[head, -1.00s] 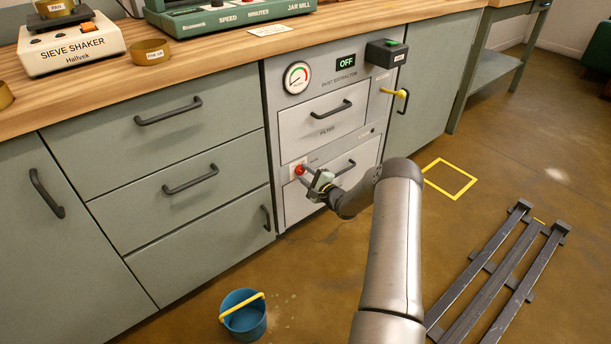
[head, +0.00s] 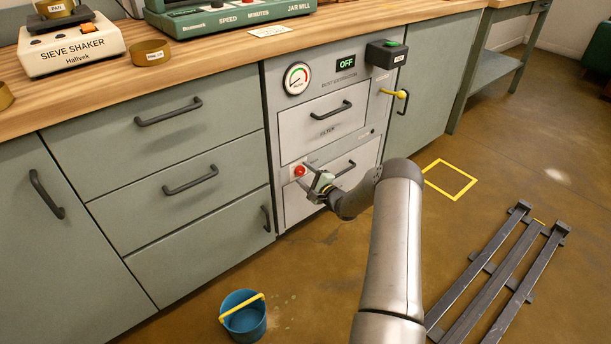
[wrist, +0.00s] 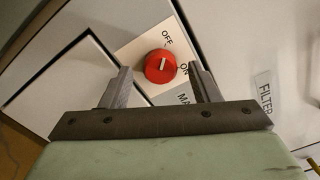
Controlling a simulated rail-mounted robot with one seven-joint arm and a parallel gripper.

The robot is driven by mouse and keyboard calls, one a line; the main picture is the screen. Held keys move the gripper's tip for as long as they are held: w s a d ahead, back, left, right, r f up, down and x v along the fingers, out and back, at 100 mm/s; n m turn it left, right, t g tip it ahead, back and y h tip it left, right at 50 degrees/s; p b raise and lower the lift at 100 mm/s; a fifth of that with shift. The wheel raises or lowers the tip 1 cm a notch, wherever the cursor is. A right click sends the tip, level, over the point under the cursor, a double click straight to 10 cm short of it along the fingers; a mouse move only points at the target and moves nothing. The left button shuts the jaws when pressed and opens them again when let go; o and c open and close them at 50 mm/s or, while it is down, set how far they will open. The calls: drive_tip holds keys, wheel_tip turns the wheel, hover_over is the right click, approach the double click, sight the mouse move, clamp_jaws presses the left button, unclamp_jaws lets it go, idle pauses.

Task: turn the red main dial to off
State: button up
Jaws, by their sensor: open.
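The red main dial (head: 299,171) sits on a pale plate on the front of the grey dust extractor, left of the lower drawer. In the wrist view the dial (wrist: 160,66) has a white pointer mark, with OFF and ON printed on the plate beside it. The mark lies between the two words, and I cannot tell exactly which it points to. My gripper (head: 309,178) is open and empty in front of the dial. In the wrist view its two fingers (wrist: 160,86) stand apart, one to each side of the dial, with no clear contact.
The extractor's display (head: 346,62) reads OFF. The filter drawer handle (head: 331,110) is above the dial, and the lower drawer handle (head: 346,169) is right of it. A yellow lever (head: 395,93) projects at upper right. A blue bucket (head: 243,314) stands on the floor.

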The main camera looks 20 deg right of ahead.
drive_tip(key=p+v, duration=0.4)
drive_tip(key=v, duration=1.3)
drive_tip(key=shift+s, duration=0.15)
